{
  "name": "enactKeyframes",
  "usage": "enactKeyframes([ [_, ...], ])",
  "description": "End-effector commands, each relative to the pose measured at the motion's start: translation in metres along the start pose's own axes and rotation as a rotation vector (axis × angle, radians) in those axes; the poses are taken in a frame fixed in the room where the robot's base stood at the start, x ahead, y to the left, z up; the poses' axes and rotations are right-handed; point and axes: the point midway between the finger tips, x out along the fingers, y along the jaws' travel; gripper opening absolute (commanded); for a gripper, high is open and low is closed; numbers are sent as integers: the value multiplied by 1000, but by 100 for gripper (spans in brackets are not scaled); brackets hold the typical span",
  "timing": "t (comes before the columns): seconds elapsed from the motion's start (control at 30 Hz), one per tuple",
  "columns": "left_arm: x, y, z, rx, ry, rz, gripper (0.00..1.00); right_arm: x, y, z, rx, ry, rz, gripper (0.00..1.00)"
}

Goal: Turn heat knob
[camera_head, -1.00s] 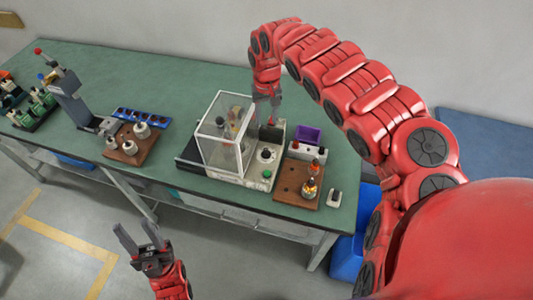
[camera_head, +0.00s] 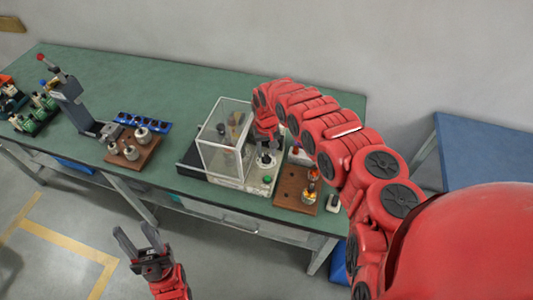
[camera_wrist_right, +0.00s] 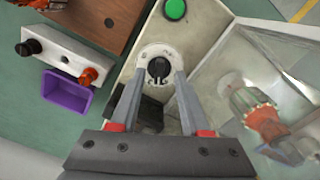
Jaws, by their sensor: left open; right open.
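The heat knob is a small black knob (camera_wrist_right: 158,68) on a round white dial plate (camera_wrist_right: 158,53) on the machine's pale base panel. In the head view the knob (camera_head: 265,160) shows just below my right gripper (camera_head: 267,146). In the right wrist view my right gripper (camera_wrist_right: 159,78) is open, with one finger on each side of the knob. Whether the fingers touch it I cannot tell. My left gripper (camera_head: 134,233) is open and empty, in front of the bench and away from the machine.
A clear box (camera_head: 222,150) stands beside the dial, close to my right gripper. A green button (camera_wrist_right: 175,9) is on the same panel. A brown wooden board (camera_head: 290,193), a purple bin (camera_wrist_right: 67,93) and a white terminal block (camera_wrist_right: 62,55) lie on the other side.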

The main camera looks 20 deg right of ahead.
Motion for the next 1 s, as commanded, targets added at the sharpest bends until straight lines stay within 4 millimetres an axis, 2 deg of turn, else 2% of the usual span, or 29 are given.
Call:
enactKeyframes([
  [0.23, 2, 0, 0, 0, 0, 0, 46, 21, -2, -1, -2, 1, -2, 46],
  [0.63, 2, 0, 0, 0, 0, 0, 46, 26, 0, -1, 0, 1, 1, 46],
  [0.67, 2, 0, 0, 0, 0, 0, 46, 26, 0, -1, 0, 1, 1, 43],
  [0.9, 2, 0, 0, 0, -1, 0, 46, 26, 0, -1, 0, 1, 1, 0],
  [1.0, 2, 0, 0, 0, 0, 0, 46, 26, 0, -1, 0, 1, 1, 0],
])
